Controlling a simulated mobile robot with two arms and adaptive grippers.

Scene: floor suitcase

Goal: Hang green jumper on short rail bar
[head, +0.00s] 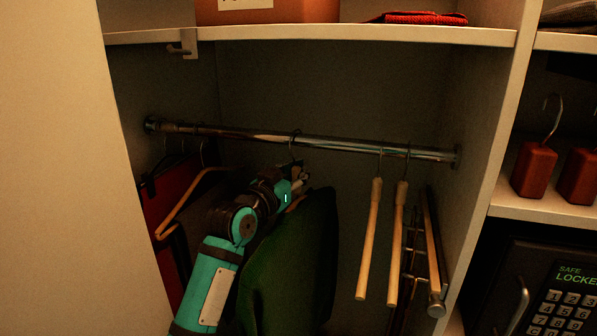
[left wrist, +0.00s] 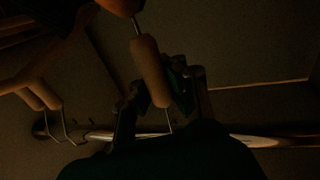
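The green jumper (head: 285,265) hangs below the chrome rail bar (head: 330,143) in the closet. A hanger hook (head: 294,142) above it is at the rail and seems to rest over it. My left gripper (head: 296,182) is at the top of the jumper, just under the rail. In the left wrist view, its two dark fingers (left wrist: 162,95) stand apart on either side of a pale hanger piece (left wrist: 150,70), with visible space between. A thin wire runs from that piece to the rail (left wrist: 255,140). The jumper's far side is hidden. My right gripper is not in view.
A wooden hanger (head: 185,203) and a red garment (head: 160,205) hang at the left. Bare wooden hangers (head: 368,240) hang at the right, near a metal side rack (head: 436,290). A shelf (head: 350,33) is above; a safe (head: 550,290) stands right.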

